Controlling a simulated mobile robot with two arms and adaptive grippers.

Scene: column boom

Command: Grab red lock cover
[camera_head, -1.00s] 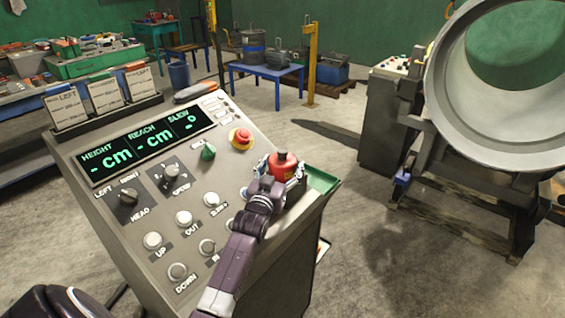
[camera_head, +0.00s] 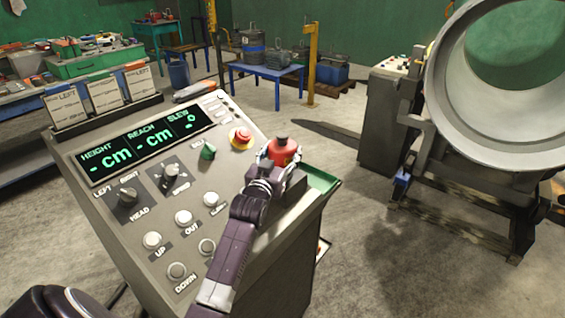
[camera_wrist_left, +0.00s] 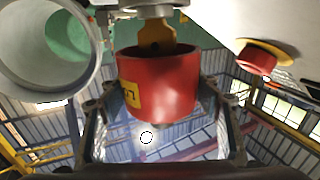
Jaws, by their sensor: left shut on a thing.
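I cannot tell whether the cover still touches the console. My right gripper is not in view.
The sloped console (camera_head: 130,215) carries knobs, buttons and a green display. A red emergency button (camera_head: 242,136) on a yellow base and a green knob (camera_head: 208,151) stand close to the cover. A green tray (camera_head: 322,180) lies at the console's right edge. Open floor lies beyond.

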